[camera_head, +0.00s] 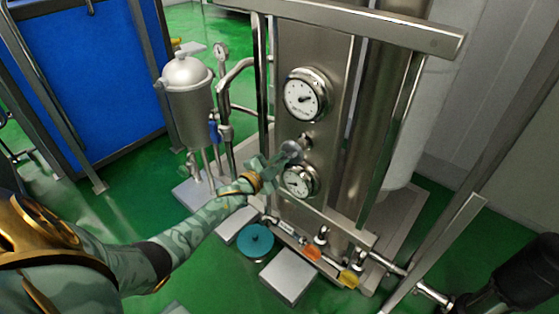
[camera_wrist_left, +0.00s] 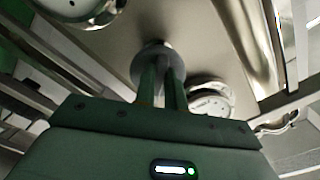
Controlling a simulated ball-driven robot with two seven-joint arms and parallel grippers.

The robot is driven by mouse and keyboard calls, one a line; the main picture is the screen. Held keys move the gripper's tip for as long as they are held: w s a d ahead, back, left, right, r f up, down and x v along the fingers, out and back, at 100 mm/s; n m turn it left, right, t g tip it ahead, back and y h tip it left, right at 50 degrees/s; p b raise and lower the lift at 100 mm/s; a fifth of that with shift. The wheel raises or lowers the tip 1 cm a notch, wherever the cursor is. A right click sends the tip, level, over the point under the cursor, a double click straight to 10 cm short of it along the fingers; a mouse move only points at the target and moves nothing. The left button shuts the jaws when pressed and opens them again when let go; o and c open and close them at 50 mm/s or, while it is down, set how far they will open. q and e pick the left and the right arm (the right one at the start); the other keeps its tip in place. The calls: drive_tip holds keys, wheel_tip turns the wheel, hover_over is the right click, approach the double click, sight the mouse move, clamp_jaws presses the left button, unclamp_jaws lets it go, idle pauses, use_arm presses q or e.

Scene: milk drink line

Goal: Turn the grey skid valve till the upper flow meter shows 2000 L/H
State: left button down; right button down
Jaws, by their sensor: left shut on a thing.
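The grey skid valve (camera_head: 291,149) is a small round knob on the steel panel, between two round dials. My left gripper (camera_head: 280,158) reaches it from the lower left and is shut on it. In the left wrist view the valve (camera_wrist_left: 158,56) sits at the tips of the two green fingers (camera_wrist_left: 161,85). The upper flow meter (camera_head: 306,94) is a white dial with a dark needle above the valve. Its scale numbers are too small to read. The lower dial (camera_head: 299,181) is below the valve, partly beside my gripper. My right gripper does not show.
A steel tank (camera_head: 187,100) with a blue-handled valve (camera_head: 214,131) stands left of the panel. Steel rails frame the panel. Below are a teal disc (camera_head: 255,241), a grey block (camera_head: 288,277), and orange (camera_head: 312,253) and yellow (camera_head: 349,277) handles. Green floor (camera_head: 130,205) is open at left.

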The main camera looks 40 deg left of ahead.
use_arm(q)
drive_tip(key=c, duration=1.5)
unclamp_jaws()
drive_tip(key=shift+o, duration=0.2)
drive_tip(key=shift+s, duration=0.1)
drive_tip(key=shift+s, duration=0.3)
drive_tip(key=s+a+p, duration=0.1)
drive_tip(key=s+p, duration=0.3)
drive_tip(key=s, duration=1.1)
drive_tip(key=shift+s+a, duration=0.2)
drive_tip(key=shift+s, duration=0.1)
drive_tip(key=shift+f, duration=0.1)
